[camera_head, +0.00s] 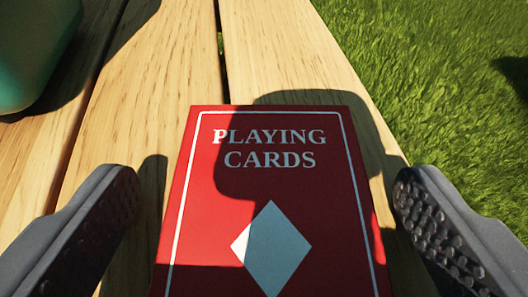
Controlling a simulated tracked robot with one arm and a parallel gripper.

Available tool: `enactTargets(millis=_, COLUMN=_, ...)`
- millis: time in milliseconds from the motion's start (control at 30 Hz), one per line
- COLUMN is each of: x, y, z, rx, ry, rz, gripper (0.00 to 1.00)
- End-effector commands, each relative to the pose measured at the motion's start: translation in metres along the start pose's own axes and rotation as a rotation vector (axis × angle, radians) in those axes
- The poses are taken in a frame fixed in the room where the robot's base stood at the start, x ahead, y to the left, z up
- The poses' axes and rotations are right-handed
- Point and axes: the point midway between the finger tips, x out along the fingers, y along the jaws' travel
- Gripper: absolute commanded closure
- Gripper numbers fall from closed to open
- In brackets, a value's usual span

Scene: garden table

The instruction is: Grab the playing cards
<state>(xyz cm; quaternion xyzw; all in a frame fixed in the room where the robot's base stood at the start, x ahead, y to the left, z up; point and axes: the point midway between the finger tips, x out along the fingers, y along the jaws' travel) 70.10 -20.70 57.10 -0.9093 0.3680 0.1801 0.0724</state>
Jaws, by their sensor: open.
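The playing cards (269,185) are a red box with white lettering, a white border line and a pale diamond. The box lies on the wooden table in the middle of the view, its near end cut off by the bottom edge. My gripper (265,200) is open, with one dark finger on each side of the box. A gap shows between each finger and the box. The right finger has a studded pad. Shadow covers much of the box.
The table (295,55) is made of light wooden planks with dark gaps. A green rounded object (30,50) stands at the upper left. Beyond the table's right edge is grass (440,90). The planks beyond the box are clear.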

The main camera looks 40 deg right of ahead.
Motion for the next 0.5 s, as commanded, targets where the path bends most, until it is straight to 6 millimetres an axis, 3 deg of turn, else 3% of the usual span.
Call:
enactTargets(millis=167, x=0.0002, y=-0.0004, z=-0.0001, rx=0.000, ry=-0.001, rz=-0.001, gripper=0.15)
enactTargets(millis=367, x=-0.0002, y=-0.0005, z=0.0001, rx=0.000, ry=-0.002, rz=-0.001, gripper=0.65)
enactTargets(millis=500, x=-0.0002, y=-0.0004, z=0.0003, rx=0.000, ry=-0.002, rz=-0.001, gripper=0.64)
